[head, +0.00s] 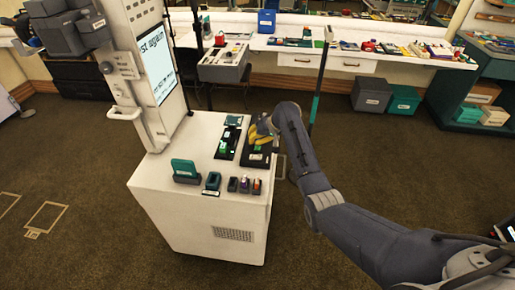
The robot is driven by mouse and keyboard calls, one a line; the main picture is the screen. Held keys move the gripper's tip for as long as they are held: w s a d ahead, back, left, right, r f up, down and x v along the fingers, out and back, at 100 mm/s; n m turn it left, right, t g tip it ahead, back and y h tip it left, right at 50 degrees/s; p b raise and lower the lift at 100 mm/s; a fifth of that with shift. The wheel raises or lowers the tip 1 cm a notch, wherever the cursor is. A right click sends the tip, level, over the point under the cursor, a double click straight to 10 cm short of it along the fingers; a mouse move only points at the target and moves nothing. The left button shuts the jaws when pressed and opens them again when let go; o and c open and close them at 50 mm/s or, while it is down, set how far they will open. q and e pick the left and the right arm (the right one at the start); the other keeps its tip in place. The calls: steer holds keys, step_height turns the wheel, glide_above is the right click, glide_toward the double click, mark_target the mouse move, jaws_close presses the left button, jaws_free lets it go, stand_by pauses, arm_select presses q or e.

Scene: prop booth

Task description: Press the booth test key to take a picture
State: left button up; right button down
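The booth is a white cabinet (206,225) with an upright screen (157,62) at its back left. On its top are two dark panels, a left one (228,138) with a green piece (223,149) and a right one (256,159) with a small green piece at its middle. I cannot tell which piece is the test key. My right gripper (260,135) is over the right panel, pointing down beside a yellow part. Its fingers are too small to tell open from shut, and whether it touches the panel is unclear.
A teal block in a dark holder (186,171) and several small blocks (244,185) line the cabinet's front edge. A thin dark post (319,85) stands behind my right arm. A long white counter (370,52) with props runs along the back. Brown floor is open around the cabinet.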

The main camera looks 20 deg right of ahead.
steer(key=shift+f, duration=0.85)
stand_by(0.9)
steer(key=shift+r, duration=0.85)
steer(key=shift+r, duration=2.5)
